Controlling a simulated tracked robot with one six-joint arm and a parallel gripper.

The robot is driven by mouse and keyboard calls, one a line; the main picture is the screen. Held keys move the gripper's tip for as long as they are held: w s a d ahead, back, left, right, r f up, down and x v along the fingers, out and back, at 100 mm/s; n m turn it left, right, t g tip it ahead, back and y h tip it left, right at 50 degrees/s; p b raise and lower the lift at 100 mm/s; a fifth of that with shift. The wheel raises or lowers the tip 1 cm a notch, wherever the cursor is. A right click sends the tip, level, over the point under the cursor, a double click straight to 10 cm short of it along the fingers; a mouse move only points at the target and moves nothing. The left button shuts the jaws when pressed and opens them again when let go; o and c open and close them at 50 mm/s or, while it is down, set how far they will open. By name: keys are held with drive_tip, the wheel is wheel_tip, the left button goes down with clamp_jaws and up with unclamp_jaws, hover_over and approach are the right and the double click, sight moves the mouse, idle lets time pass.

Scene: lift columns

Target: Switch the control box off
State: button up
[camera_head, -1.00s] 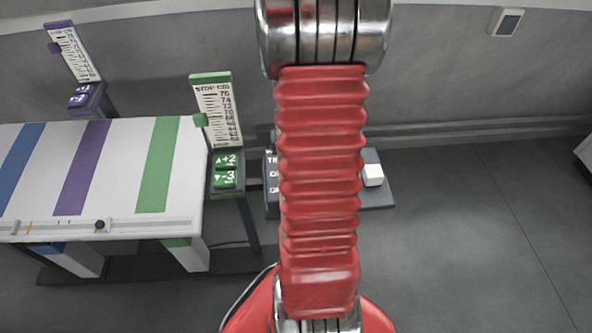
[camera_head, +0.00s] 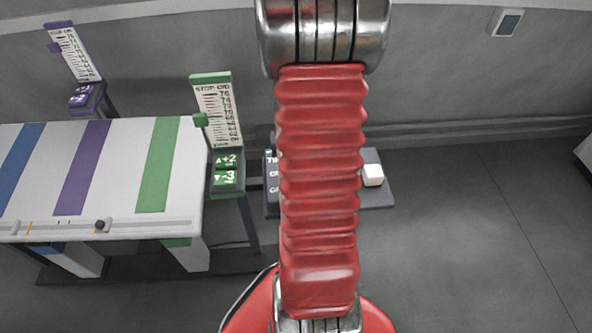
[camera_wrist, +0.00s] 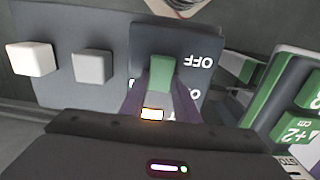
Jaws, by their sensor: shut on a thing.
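The control box (camera_wrist: 145,38) is a dark panel in the wrist view, with white lettering reading OFF beside it and a second, partly covered word lower down. A green switch handle (camera_wrist: 162,72) stands out from the panel, closer to the OFF lettering. My gripper (camera_wrist: 161,88) is at the handle, its two purplish fingers shut on it from either side. A small orange-lit patch shows between the fingers. In the head view my red arm hides the gripper and most of the box; only a dark lettered left edge (camera_head: 271,185) shows.
A white cube (camera_wrist: 31,58) and a grey cube (camera_wrist: 93,66) sit on the dark shelf beside the box. A green lift column (camera_head: 222,135) with +2 and -3 buttons stands close to the left, by a striped table (camera_head: 125,205). Floor at the right is clear.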

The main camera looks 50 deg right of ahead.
drive_tip(key=shift+a, duration=0.1)
drive_tip(key=shift+s+a+t+h, duration=0.15)
drive_tip(key=shift+a+t+h, duration=0.1)
drive_tip(key=shift+t+h, duration=0.45)
drive_tip(key=shift+s+a+t+h, duration=0.1)
drive_tip(key=shift+a+t+h, duration=0.1)
drive_tip(key=shift+t+h, duration=0.45)
drive_tip(key=shift+s+h, duration=0.15)
drive_tip(key=shift+h, duration=0.2)
drive_tip(key=o, duration=1)
drive_tip(key=shift+o, duration=0.2)
drive_tip(key=shift+d, duration=0.1)
drive_tip(key=shift+r, duration=0.15)
